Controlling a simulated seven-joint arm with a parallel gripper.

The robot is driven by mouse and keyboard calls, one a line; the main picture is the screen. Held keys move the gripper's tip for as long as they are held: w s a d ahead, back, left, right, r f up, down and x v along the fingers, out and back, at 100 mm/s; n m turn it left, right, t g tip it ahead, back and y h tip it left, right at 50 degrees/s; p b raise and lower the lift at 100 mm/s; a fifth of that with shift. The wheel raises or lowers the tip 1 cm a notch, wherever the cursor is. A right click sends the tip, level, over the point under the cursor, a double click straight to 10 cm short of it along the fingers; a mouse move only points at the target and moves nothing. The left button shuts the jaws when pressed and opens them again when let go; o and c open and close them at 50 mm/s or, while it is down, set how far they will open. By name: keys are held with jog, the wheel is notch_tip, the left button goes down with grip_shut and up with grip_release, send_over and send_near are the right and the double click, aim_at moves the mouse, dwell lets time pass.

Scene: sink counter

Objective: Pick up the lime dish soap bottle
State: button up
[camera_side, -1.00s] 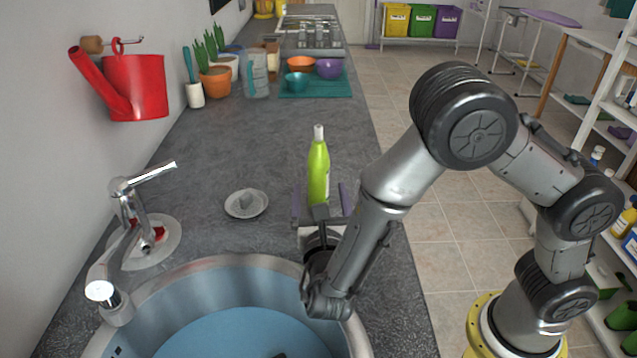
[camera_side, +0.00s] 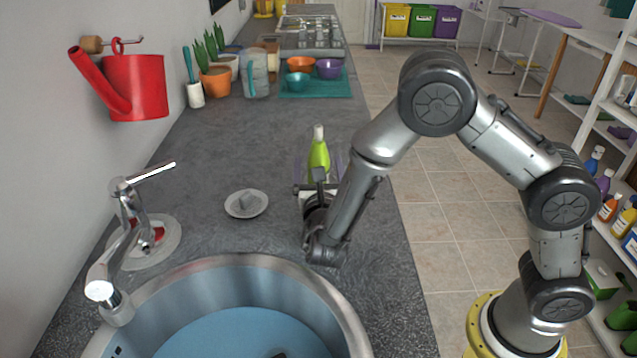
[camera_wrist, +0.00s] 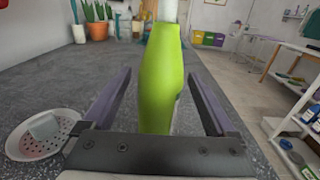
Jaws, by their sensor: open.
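The lime dish soap bottle (camera_side: 318,157) stands upright on the grey counter, with its pale cap on top. My gripper (camera_side: 318,170) is low at the bottle's near side and hides its lower part in the side view. In the wrist view the bottle (camera_wrist: 161,80) rises between the two purple fingers of my gripper (camera_wrist: 160,95). The fingers are open, with a gap on each side of the bottle.
A sink drain strainer (camera_side: 246,203) lies left of my gripper. The sink (camera_side: 300,278) is in front, with the faucet (camera_side: 125,240) at left. Bowls (camera_side: 298,82) on a teal mat stand farther back. The counter around the bottle is clear.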

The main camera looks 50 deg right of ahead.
aim_at(320, 158)
grip_shut()
jog(key=shift+r, duration=0.1)
dwell(0.4)
jog(key=shift+r, duration=0.5)
notch_tip(320, 158, up, 3)
jog(key=shift+s+f, duration=0.15)
jog(key=s+r, duration=0.9)
jog(key=s, duration=0.4)
jog(key=shift+s+d, duration=0.4)
jog(key=shift+r, duration=0.1)
